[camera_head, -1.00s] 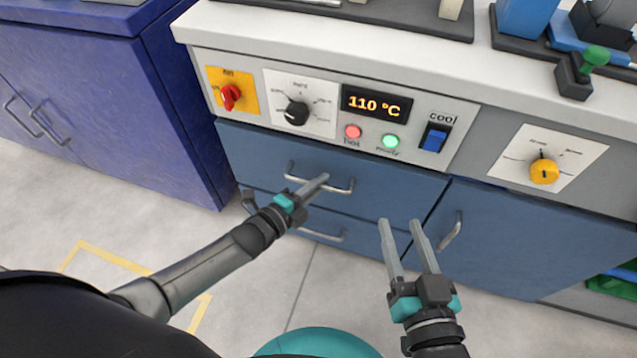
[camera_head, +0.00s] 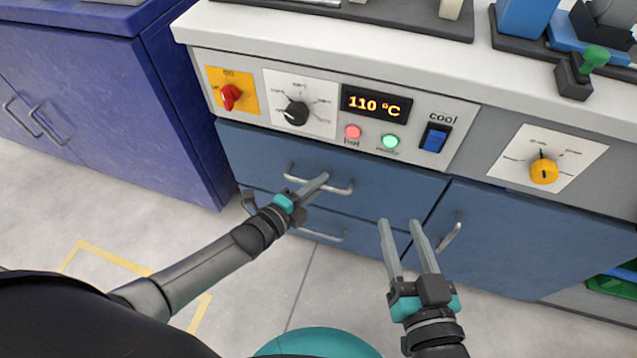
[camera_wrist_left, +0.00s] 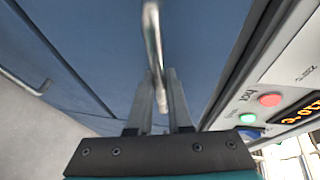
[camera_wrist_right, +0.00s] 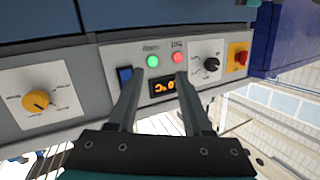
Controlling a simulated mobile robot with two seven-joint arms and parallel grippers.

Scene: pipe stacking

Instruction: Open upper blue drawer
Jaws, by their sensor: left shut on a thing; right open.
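The upper blue drawer (camera_head: 385,185) is under the control panel in the head view, and its front looks flush with the cabinet. Its metal bar handle (camera_head: 335,189) runs across the front. My left gripper (camera_head: 318,184) is at this handle. In the left wrist view the handle (camera_wrist_left: 153,40) passes between the two fingers, and the gripper (camera_wrist_left: 161,100) is shut on it. My right gripper (camera_head: 401,225) is open and empty, in front of the cabinet and right of the drawer handle. In the right wrist view its fingers (camera_wrist_right: 158,95) stand apart.
A lower drawer handle (camera_head: 325,236) sits below, partly behind my left arm. A blue cabinet door (camera_head: 530,240) is to the right. The control panel (camera_head: 330,125) with knobs and buttons is above. A purple cabinet (camera_head: 100,90) stands at left. The floor in front is clear.

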